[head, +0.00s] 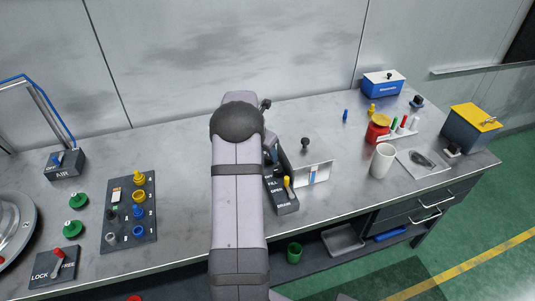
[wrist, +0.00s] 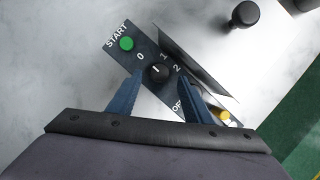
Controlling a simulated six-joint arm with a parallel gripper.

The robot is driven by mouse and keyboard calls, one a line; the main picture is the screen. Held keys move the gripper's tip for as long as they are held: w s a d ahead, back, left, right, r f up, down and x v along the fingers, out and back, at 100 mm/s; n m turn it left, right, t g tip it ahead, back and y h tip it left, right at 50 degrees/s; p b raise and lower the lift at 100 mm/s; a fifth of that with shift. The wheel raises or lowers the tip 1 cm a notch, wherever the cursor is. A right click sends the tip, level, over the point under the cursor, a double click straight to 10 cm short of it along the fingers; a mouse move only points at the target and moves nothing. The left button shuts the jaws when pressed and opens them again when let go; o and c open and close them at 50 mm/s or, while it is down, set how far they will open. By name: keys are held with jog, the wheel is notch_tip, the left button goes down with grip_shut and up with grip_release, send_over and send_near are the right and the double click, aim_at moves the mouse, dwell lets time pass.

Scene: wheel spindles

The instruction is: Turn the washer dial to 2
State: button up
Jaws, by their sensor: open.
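The washer dial (wrist: 158,73) is a small round black knob on a dark panel (wrist: 118,28) in the wrist view. The figures 0, 1 and 2 are printed around it. A short light mark shows on the knob, but which figure it points at is too small to tell. My gripper (wrist: 161,78) is open, with one blue finger on each side of the dial. Whether the fingers touch it I cannot tell. In the head view my arm hides the dial and most of the gripper.
A green START button (wrist: 127,43) sits beside the dial. A grey plate (wrist: 200,62) stands close along the panel's right side. A yellow-tipped lever (head: 287,183) is at the panel's near end. A white cup (head: 382,160) stands further right.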

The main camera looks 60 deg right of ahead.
aim_at(268, 156)
jog(key=shift+p+x, duration=0.35)
jog(key=shift+x, duration=1.2)
jog(key=c, duration=1.1)
jog(key=shift+o, duration=0.2)
jog(key=m, duration=0.1)
jog(key=m+g, duration=0.1)
jog(key=m, duration=0.1)
jog(key=m+b, duration=0.1)
jog(key=shift+w+d+m+g+y, duration=0.1)
jog(key=shift+w+m+g+y, duration=0.2)
jog(key=shift+m+g, duration=0.1)
jog(key=m+g+y, duration=0.1)
jog(key=m, duration=0.3)
jog(key=shift+w+d+m, duration=0.1)
jog(key=shift+d+m, duration=0.05)
jog(key=shift+m, duration=0.25)
jog(key=shift+r+m+g+y, duration=0.1)
jog(key=shift+m+g+y, duration=0.2)
jog(key=shift+m+g, duration=0.15)
